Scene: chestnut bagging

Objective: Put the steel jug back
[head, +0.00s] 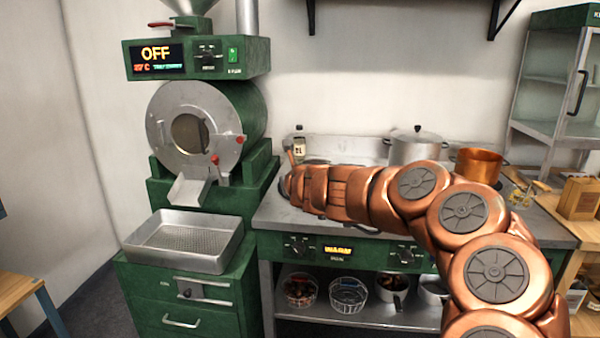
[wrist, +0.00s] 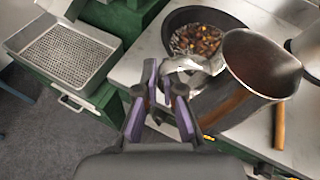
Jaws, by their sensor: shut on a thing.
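The steel jug (wrist: 213,98) is in the wrist view, right of my fingers, its wide mouth showing a brownish inside. My gripper (wrist: 164,72), with purple-lined fingers, is shut on the jug's handle at the jug's left side. The jug is over or on the steel worktop (wrist: 144,68); I cannot tell whether it touches it. In the head view my copper arm reaches left across the worktop and hides the gripper and the jug.
A dark pan (wrist: 168,36) of chestnuts is just behind the jug. A wooden handle (wrist: 280,126) lies to its right. A lidded pot (head: 415,149) and a copper pot (head: 480,163) stand at the back. The green roaster (head: 250,110) with a perforated tray (head: 150,256) is left.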

